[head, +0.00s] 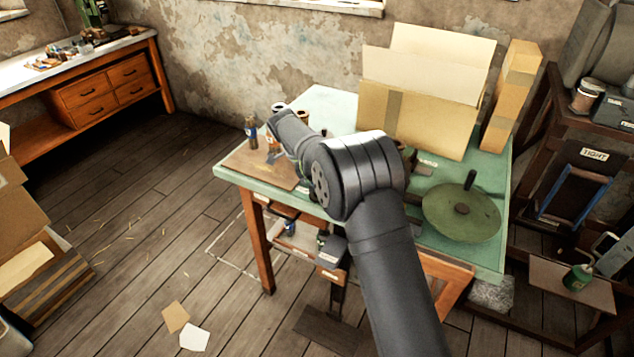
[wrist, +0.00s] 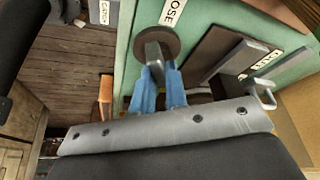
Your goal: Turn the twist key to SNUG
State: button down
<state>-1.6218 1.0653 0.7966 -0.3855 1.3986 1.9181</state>
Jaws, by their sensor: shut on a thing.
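In the wrist view my gripper (wrist: 159,80), with blue fingers, is shut on the twist key (wrist: 154,52), a grey flat bar standing on a dark round disc (wrist: 172,38). The disc sits on the green face of the press table. A white label (wrist: 173,10) beside the disc is cut by the frame edge, and its visible letters read "OSE". Another white label (wrist: 264,62) lies to the right, partly hidden and not clearly legible. No SNUG label can be made out. In the head view my own arm hides the key and my gripper.
In the wrist view a grey bar (wrist: 233,62) and a dark plate (wrist: 205,55) stand right of the key. The head view shows a green handwheel (head: 455,222) on the green table (head: 330,98), an open cardboard box (head: 425,125) behind, and a rack (head: 545,130) at right.

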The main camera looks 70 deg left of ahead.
jog(key=shift+m, duration=0.3)
dwell(0.4)
jog(key=c, duration=1.4)
grip_release()
jog(key=shift+c, duration=0.2)
jog(key=v, duration=1.7)
jog(key=shift+a+r, duration=0.2)
jog(key=x, duration=1.7)
jog(key=shift+d+f, duration=0.15)
jog(key=shift+f, duration=0.1)
